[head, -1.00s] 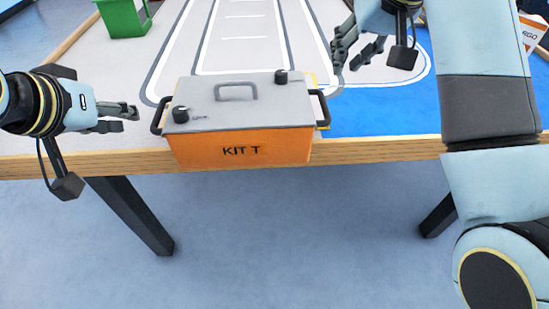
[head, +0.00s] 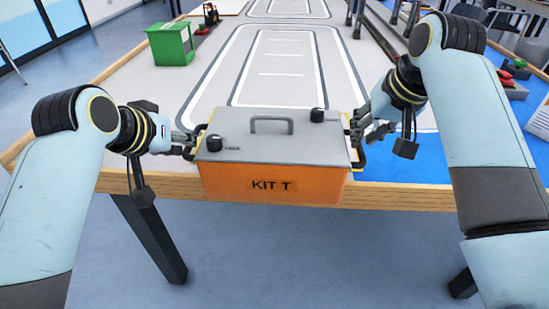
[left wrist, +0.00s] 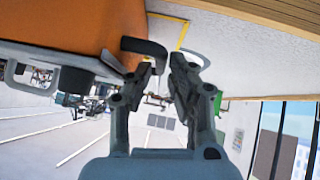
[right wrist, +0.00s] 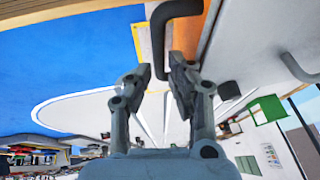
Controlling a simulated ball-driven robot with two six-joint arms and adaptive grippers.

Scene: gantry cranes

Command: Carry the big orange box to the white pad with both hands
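The big orange box (head: 265,187), marked KIT T, has a grey lid and a black handle at each end. It sits at the table's front edge, inside a yellow outline. My left gripper (head: 190,145) is at its left handle; in the left wrist view the fingers are apart, with the black handle (left wrist: 145,48) at their tips. My right gripper (head: 357,137) is at the right handle; in the right wrist view the fingers are apart, with that handle (right wrist: 168,12) reaching between them. I cannot pick out the white pad for certain.
A green bin (head: 171,45) stands at the back left of the table (head: 125,105). A blue area (head: 425,155) lies right of the box. A grey lane with white lines runs back behind it, mostly clear. Dark posts (head: 358,18) stand at the back.

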